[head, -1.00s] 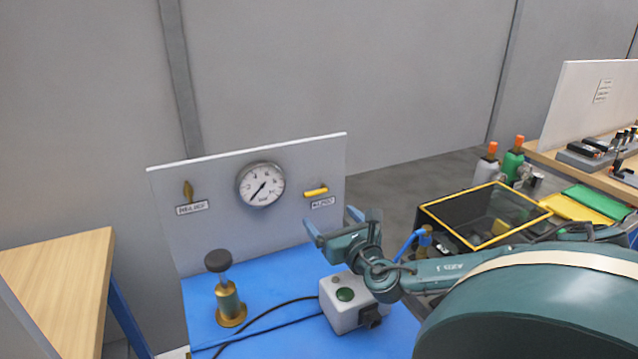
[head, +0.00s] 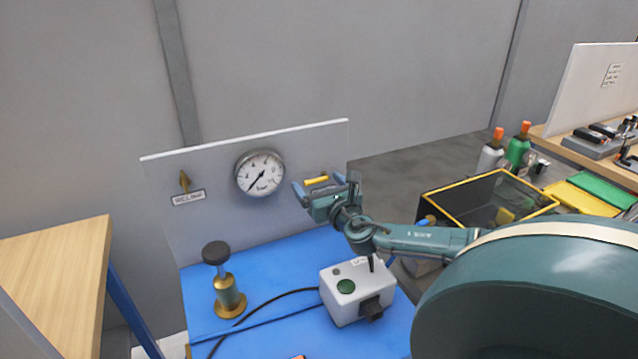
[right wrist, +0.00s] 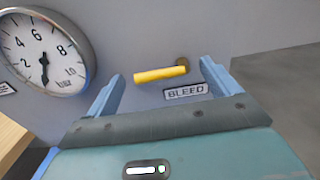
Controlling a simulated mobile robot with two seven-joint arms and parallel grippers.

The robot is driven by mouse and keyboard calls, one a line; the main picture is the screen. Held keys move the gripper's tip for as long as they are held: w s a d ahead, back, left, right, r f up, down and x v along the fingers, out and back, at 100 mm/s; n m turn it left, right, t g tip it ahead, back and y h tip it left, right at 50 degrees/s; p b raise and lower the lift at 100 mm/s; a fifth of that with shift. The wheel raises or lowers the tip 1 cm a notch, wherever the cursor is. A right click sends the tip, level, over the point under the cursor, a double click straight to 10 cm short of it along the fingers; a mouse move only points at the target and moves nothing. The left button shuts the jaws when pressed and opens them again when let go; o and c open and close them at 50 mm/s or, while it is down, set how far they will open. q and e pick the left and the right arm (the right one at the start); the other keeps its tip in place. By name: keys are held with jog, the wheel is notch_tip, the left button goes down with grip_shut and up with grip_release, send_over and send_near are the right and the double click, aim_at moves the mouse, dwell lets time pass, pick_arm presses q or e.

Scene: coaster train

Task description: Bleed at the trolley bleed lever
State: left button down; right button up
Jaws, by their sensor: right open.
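The yellow bleed lever (head: 316,180) sits on the upright grey panel (head: 222,215), right of the round gauge (head: 260,173). In the right wrist view the lever (right wrist: 161,75) lies nearly level from its brass pivot, above the "BLEED" label (right wrist: 186,91). My right gripper (head: 325,188) is open in front of the panel. In the right wrist view its blue fingers stand on either side of the lever, apart from it; I cannot tell the remaining depth. The gauge needle (right wrist: 44,70) points down. My left gripper is not in view.
A brass lever (head: 184,181) is at the panel's left. On the blue bench stand a brass plunger (head: 227,290) and a white box with a green button (head: 350,290). A yellow-rimmed black bin (head: 480,205) is right. A wooden table (head: 60,260) is left.

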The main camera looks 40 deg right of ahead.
jog(key=shift+w, duration=0.15)
jog(key=shift+c, duration=0.3)
jog(key=c, duration=0.9)
